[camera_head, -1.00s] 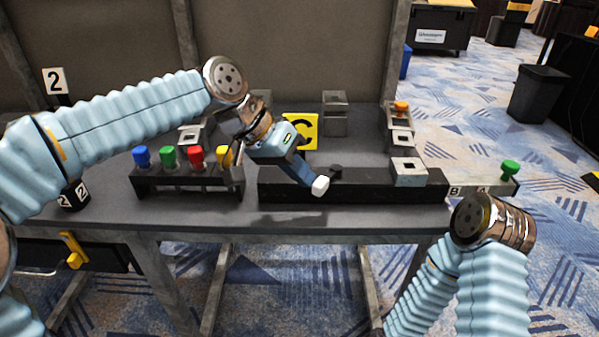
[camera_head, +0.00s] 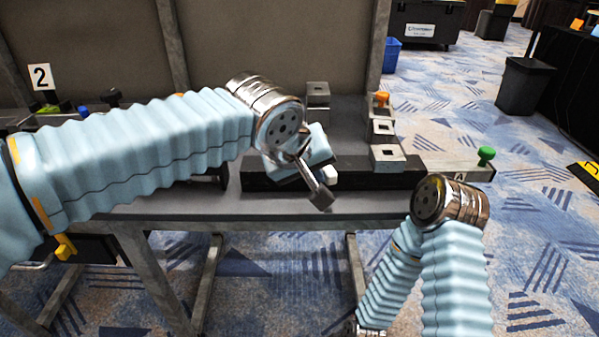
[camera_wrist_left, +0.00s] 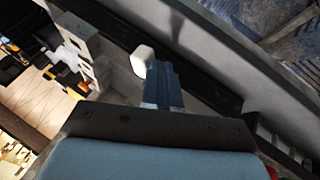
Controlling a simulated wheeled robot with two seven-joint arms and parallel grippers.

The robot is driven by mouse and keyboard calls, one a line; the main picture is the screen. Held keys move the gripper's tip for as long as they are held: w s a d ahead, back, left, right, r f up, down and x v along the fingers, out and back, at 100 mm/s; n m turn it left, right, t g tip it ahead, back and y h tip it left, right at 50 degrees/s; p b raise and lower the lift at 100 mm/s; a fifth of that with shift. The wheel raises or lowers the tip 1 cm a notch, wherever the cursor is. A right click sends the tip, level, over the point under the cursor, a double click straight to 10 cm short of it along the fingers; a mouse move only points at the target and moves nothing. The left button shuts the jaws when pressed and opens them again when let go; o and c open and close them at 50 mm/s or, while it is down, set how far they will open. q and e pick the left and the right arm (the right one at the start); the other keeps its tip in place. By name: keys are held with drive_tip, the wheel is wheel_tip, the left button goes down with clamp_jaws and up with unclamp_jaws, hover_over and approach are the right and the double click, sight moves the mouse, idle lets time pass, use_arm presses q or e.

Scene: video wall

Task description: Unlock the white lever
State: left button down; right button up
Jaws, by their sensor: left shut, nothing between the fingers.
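The white lever's end (camera_head: 330,177) shows as a small white block at the front of a long black bar (camera_head: 390,182) on the table. My left gripper (camera_head: 322,200) is shut and empty, its fingertips just left of and in front of the white block in the head view. In the left wrist view the white block (camera_wrist_left: 141,59) sits right beside the tip of the shut fingers (camera_wrist_left: 162,84); I cannot tell whether they touch. The lever's shaft and pivot are hidden behind my gripper.
Grey blocks with square holes (camera_head: 387,153) stand at the bar's right end. A green knob (camera_head: 486,154) sits on a bar past the table's right edge. An orange knob (camera_head: 381,98) is behind.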

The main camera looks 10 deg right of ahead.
use_arm(q)
drive_tip(key=shift+d, duration=0.1)
drive_tip(key=shift+w, duration=0.15)
drive_tip(key=shift+w+a+p, duration=0.3)
drive_tip(key=shift+w, duration=0.3)
drive_tip(key=shift+a, duration=0.1)
